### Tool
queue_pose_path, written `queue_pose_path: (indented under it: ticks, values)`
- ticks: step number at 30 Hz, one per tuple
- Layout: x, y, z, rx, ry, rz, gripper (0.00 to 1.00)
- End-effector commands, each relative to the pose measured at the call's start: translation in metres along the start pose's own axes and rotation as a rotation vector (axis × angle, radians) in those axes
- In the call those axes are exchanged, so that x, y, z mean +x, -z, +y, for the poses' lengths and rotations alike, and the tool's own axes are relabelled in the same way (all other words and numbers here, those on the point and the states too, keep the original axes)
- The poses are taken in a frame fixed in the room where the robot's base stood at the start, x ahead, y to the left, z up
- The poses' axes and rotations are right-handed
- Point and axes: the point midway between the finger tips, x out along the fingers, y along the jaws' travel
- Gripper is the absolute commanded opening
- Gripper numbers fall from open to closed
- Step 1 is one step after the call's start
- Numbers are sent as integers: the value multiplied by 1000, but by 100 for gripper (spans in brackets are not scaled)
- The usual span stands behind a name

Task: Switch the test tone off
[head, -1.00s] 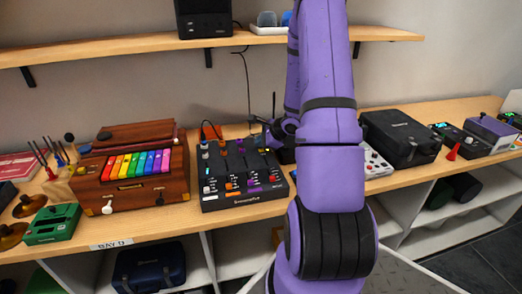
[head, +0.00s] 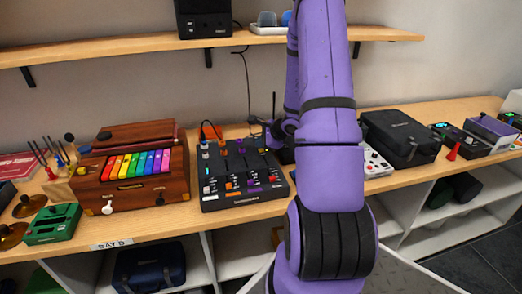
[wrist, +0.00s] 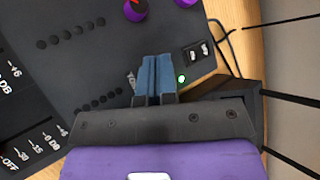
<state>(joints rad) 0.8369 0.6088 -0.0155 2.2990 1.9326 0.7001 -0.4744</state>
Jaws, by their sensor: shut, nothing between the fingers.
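The black mixer (head: 243,191) with colored knobs and sliders stands on the bench, left of my arm. My gripper (wrist: 156,62) is shut and empty, its blue fingers over the mixer panel in the wrist view. A lit green lamp (wrist: 181,79) shows just right of the fingers. A black rocker switch (wrist: 198,52) sits beyond the lamp, near the panel's edge. In the head view my arm hides most of the gripper. I cannot tell whether the fingertips touch the panel.
A wooden instrument with rainbow keys (head: 136,177) stands left of the mixer. A black case (head: 400,138) is to the right, beyond my arm. A shelf (head: 130,51) runs above the bench. A cable (wrist: 226,45) lies by the mixer's edge in the wrist view.

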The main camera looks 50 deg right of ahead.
Motion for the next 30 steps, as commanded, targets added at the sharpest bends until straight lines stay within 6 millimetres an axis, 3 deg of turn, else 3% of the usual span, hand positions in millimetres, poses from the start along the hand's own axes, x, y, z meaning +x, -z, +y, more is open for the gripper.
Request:
queue_pose_path:
  ticks: [30]
  values:
    - [6,4,4,0,0,0,0]
